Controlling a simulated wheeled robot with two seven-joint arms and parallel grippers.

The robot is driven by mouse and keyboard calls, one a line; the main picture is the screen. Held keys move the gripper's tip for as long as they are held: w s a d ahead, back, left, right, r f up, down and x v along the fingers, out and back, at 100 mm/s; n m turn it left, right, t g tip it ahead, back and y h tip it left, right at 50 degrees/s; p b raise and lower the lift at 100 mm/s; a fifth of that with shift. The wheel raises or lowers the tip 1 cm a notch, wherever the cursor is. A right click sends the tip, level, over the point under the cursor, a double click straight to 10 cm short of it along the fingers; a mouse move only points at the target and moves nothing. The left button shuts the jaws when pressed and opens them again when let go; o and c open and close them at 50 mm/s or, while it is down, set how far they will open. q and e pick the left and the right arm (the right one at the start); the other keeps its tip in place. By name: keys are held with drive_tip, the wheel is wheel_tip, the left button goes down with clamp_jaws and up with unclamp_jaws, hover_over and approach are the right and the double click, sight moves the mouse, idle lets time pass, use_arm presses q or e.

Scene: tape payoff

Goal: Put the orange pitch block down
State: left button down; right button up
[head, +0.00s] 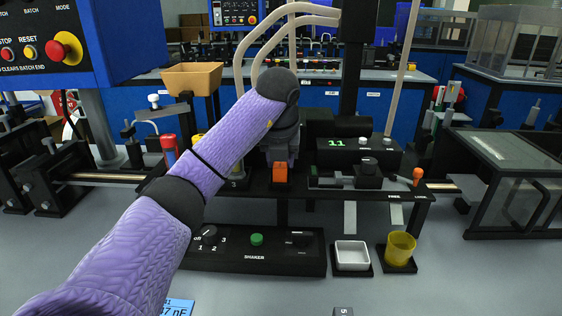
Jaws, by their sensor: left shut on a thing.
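The orange pitch block (280,172) shows as a small orange piece just below my left gripper (280,158). My left gripper points down and is shut on the block; its fingers are largely hidden by my own wrist. The block is at the black raised deck (250,187) of the machine, left of the unit with the green 11 display. I cannot tell whether the block touches the deck. My right gripper is not in view.
The green display unit (358,147) stands close to the right. A shaker panel (255,252), a white tray (352,255) and a yellow cup (400,248) are in front and below. An orange-knobbed lever (417,176) stands at the deck's right end.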

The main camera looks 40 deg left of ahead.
use_arm(q)
drive_tip(key=c, duration=0.7)
unclamp_jaws()
drive_tip(key=o, duration=0.4)
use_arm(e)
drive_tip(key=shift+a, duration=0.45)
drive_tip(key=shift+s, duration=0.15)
use_arm(q)
drive_tip(key=p+v, duration=0.6)
drive_tip(key=v, duration=0.6)
drive_tip(key=shift+p, duration=0.35)
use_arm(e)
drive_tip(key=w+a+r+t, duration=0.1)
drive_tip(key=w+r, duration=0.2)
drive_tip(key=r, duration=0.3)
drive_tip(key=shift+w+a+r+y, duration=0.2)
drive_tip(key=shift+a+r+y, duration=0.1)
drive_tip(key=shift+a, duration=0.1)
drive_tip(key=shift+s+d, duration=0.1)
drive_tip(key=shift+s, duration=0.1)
